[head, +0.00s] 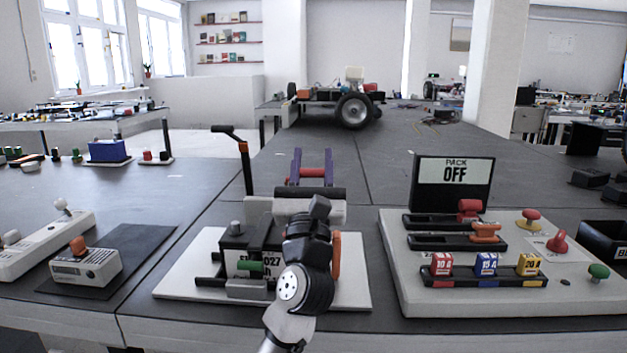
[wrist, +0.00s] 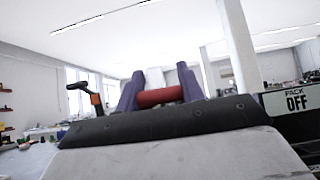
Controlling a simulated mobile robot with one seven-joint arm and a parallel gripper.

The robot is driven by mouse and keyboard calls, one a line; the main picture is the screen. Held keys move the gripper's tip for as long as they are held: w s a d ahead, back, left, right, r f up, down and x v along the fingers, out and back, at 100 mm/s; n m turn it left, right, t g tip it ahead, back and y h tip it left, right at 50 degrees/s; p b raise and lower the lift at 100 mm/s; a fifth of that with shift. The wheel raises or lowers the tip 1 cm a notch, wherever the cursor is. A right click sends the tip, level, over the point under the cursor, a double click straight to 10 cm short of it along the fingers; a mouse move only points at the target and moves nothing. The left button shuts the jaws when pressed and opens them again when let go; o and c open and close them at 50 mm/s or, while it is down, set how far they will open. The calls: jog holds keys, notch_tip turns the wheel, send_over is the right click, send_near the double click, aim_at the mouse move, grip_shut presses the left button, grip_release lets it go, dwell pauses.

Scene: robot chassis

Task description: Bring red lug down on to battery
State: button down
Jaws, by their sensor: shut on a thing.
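My gripper (head: 311,165) has two purple fingers, pointing forward and up beyond the grey hand. They are shut on a red cylinder, which I take for the red lug (head: 312,173); it lies crosswise between them. In the wrist view the red lug (wrist: 160,97) also spans between the fingers. The battery (head: 233,246) is a black box with a white label on a pale board, partly hidden behind my arm. A grey post (head: 236,228) stands on its left top. The gripper is beyond and above the battery, apart from it.
The PACK OFF sign (head: 454,184) and switch panel (head: 420,293) are right.

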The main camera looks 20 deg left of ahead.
jog(key=s+d+f+b, duration=0.1)
jog(key=s+f+b, duration=0.3)
jog(key=f+b, duration=0.4)
jog(key=shift+s+d+f, duration=0.15)
jog(key=shift+f, duration=0.1)
dwell(0.4)
jog(key=c, duration=0.9)
grip_release()
jog(key=shift+s, duration=0.1)
jog(key=shift+f, duration=0.1)
